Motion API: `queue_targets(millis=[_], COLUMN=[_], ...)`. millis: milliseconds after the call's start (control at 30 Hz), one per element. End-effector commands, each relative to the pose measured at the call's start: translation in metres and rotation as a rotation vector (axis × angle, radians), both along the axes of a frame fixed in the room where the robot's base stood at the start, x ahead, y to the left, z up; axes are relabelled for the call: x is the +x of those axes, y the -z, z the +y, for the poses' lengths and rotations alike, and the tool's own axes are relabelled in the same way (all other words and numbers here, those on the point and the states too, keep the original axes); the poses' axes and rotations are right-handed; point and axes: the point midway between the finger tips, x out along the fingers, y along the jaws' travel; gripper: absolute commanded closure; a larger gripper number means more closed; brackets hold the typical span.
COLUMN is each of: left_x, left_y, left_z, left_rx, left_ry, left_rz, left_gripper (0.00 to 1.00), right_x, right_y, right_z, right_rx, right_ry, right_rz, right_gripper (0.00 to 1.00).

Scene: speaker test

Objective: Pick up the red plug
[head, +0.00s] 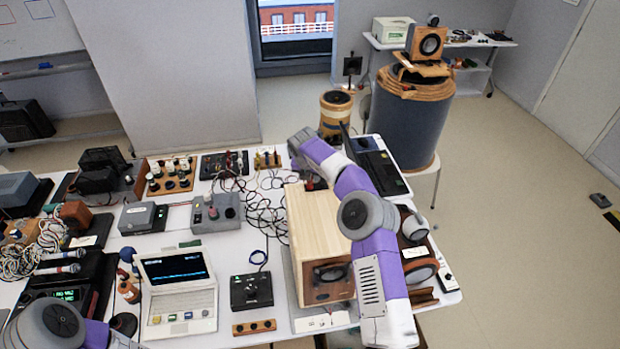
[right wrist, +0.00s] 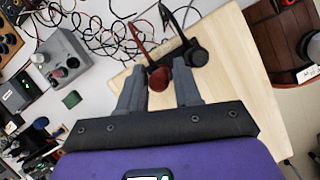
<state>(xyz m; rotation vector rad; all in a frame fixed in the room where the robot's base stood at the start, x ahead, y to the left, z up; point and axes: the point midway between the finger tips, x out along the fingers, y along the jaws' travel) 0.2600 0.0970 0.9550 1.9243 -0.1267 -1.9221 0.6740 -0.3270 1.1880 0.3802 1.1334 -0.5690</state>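In the right wrist view, the red plug (right wrist: 158,78), with a thin red lead, lies between the fingertips of my right gripper (right wrist: 159,82). The fingers are open, with a small gap on each side of the plug. A black plug (right wrist: 196,56) with a dark lead is just beyond the right finger. Both plugs appear over the far edge of the light wooden box (right wrist: 235,90), also seen in the head view (head: 312,225). In the head view my right arm reaches over this box and its own wrist mostly hides the gripper. My left arm shows at the bottom left; its gripper is out of frame.
Tangled black and red leads (head: 262,205) lie left of the box. A grey device (head: 215,212), a small laptop (head: 178,290) and a black control box (head: 251,291) stand further left. A dark laptop (head: 375,165) and headphones (head: 413,224) are to the right.

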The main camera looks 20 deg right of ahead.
Motion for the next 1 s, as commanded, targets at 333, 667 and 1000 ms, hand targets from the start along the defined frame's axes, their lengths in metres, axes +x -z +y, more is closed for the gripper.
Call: queue_targets(millis=[333, 667, 1000], left_x=[0.000, 0.000, 0.000], left_y=[0.000, 0.001, 0.000], left_z=[0.000, 0.000, 0.000], left_rx=[0.000, 0.000, 0.000], left_ry=[0.000, 0.000, 0.000], left_rz=[0.000, 0.000, 0.000], left_gripper=[0.57, 0.57, 0.57], right_x=[0.000, 0.000, 0.001], right_y=[0.000, -0.003, -0.063], right_z=[0.000, 0.000, 0.001], right_rx=[0.000, 0.000, 0.000], right_ry=[0.000, 0.001, 0.001], right_rz=[0.000, -0.002, -0.006], right_gripper=[1.00, 1.00, 1.00])
